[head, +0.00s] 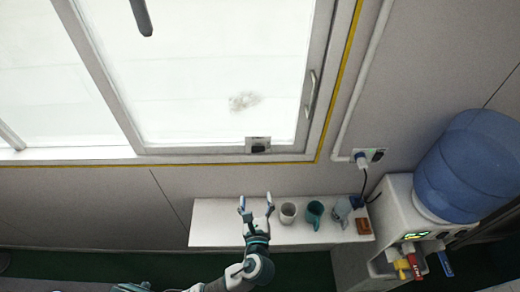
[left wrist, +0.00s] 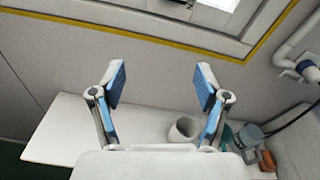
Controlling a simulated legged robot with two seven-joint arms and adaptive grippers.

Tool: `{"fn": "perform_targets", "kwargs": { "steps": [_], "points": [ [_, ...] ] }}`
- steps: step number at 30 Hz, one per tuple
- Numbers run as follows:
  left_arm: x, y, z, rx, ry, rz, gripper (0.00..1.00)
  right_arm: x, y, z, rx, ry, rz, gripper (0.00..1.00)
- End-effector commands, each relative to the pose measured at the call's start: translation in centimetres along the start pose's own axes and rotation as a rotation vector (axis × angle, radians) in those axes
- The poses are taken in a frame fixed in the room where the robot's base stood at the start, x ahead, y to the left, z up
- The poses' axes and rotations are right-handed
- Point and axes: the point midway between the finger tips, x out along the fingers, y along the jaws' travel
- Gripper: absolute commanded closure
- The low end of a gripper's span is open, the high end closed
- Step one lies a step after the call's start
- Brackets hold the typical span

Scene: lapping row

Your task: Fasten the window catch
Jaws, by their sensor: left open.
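The window catch (head: 258,146) is a small dark piece on a light plate. It sits on the bottom rail of the window (head: 215,75), near the sash's lower right corner. The left wrist view cuts off the catch area at its top edge. My left gripper (head: 256,205) is open and empty, pointing up toward the wall below the catch and clear of it. In the left wrist view its two blue-padded fingers (left wrist: 160,82) stand wide apart with only wall between them. My right gripper is out of view.
A white shelf (head: 210,223) lies below the window, bearing a white mug (head: 288,212), a teal mug (head: 314,213), a grey-blue cup (head: 342,208) and a brown box (head: 364,227). A water dispenser (head: 402,215) with a blue bottle (head: 468,165) stands right. A socket (head: 377,155) has a plugged cable.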

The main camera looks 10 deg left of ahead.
Motion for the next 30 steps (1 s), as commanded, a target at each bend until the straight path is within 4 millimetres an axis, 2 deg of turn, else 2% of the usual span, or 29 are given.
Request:
{"fn": "perform_targets", "kwargs": {
  "steps": [1,3,8,14,24,30],
  "points": [
    [-0.5,-0.5,1.5,0.071,-0.048,-0.011,0.25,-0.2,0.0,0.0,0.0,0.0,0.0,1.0],
    [-1.0,-1.0,2.7,0.147,-0.092,-0.015,0.25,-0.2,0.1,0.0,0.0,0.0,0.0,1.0],
    [-0.5,-1.2,3.6,0.203,-0.125,-0.015,0.25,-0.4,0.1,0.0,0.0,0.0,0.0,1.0],
    [3.1,-1.2,4.1,0.203,-0.124,-0.012,0.25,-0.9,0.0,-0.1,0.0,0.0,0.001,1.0],
    [11.2,-1.4,5.0,0.2,-0.121,-0.012,0.25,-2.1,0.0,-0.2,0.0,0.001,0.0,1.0],
    [14.5,-1.6,5.3,0.199,-0.12,-0.013,0.25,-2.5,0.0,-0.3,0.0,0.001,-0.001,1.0]
  ]
}}
